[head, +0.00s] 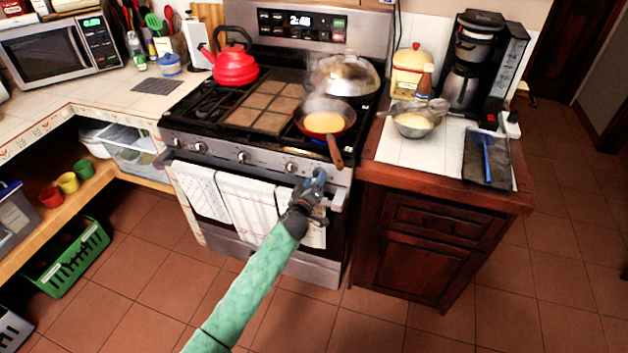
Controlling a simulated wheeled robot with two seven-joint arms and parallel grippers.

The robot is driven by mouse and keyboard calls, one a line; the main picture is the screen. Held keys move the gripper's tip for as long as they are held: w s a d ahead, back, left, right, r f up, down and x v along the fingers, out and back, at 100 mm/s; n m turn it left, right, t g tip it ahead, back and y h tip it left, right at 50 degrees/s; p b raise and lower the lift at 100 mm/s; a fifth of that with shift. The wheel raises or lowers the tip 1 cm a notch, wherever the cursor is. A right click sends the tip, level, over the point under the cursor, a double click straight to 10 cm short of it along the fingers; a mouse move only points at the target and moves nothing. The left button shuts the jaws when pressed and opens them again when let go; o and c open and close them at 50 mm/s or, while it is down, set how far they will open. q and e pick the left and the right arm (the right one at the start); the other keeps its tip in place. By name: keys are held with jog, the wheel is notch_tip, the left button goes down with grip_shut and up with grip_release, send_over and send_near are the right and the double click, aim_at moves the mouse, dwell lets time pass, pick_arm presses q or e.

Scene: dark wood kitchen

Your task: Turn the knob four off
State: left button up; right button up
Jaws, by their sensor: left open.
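The stove's front panel (222,152) carries a row of round silver knobs. One knob (243,157) shows near the middle and another knob (291,168) shows just left of my gripper. My left gripper (317,178) is open at the right end of the panel, in front of the rightmost part of the row. Its fingers cover that spot, so I cannot tell whether they touch a knob there. The knobs' turn angles are too small to read. My right gripper is not in view.
A steaming red pan (325,122) of yellow food sits on the front right burner, its handle (335,152) jutting over the panel just above my gripper. Towels (247,203) hang on the oven handle. A red kettle (235,67) stands at the back left. The floor in front is clear.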

pick_arm(q)
jog(key=c, duration=0.8)
